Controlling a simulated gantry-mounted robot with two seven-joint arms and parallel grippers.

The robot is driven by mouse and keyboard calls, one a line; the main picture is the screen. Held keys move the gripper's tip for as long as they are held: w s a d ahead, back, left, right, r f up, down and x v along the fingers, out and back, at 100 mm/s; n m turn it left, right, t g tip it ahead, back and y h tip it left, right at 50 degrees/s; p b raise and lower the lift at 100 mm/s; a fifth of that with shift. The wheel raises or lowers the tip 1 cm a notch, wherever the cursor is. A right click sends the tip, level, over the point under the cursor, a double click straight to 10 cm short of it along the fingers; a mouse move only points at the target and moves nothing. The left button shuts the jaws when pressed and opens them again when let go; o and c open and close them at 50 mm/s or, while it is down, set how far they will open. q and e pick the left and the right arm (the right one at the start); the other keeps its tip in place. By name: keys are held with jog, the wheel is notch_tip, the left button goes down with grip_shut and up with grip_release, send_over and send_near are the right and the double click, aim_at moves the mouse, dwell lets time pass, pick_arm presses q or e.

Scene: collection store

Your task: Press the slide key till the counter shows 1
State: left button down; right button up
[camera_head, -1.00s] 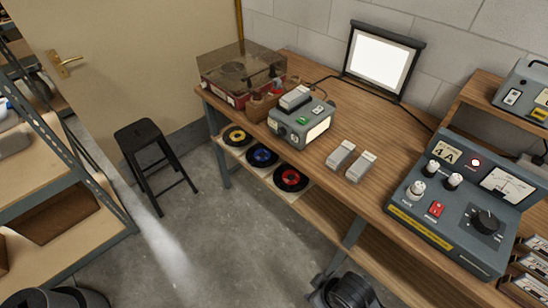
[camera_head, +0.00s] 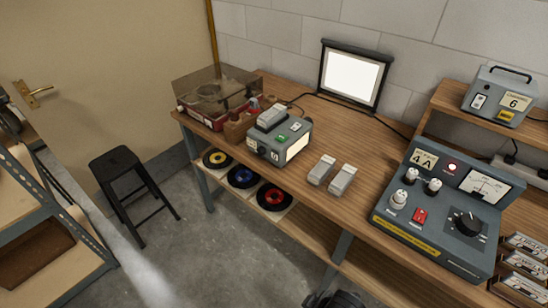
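The slide projector (camera_head: 264,150) is a grey-green box at the back left of the wooden bench, with a grey slide magazine (camera_head: 272,117) on top. A green key (camera_head: 282,139) sits on its top face, with a pale key (camera_head: 295,127) beside it. A lit panel (camera_head: 298,145) glows on its right side. A small counter window (camera_head: 275,157) shows on the front; its digit is too small to read for certain. The projection screen (camera_head: 352,76) behind is lit plain white.
Two grey slide magazines (camera_head: 332,175) lie on the bench right of the projector. A turntable (camera_head: 215,95) stands to its left. A control console (camera_head: 435,215) fills the right side. A black stool (camera_head: 120,180) and shelving (camera_head: 50,225) stand left, with open floor between.

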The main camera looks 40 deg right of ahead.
grip_shut()
jog(key=shift+d, duration=0.15)
dwell(0.9)
dwell(0.4)
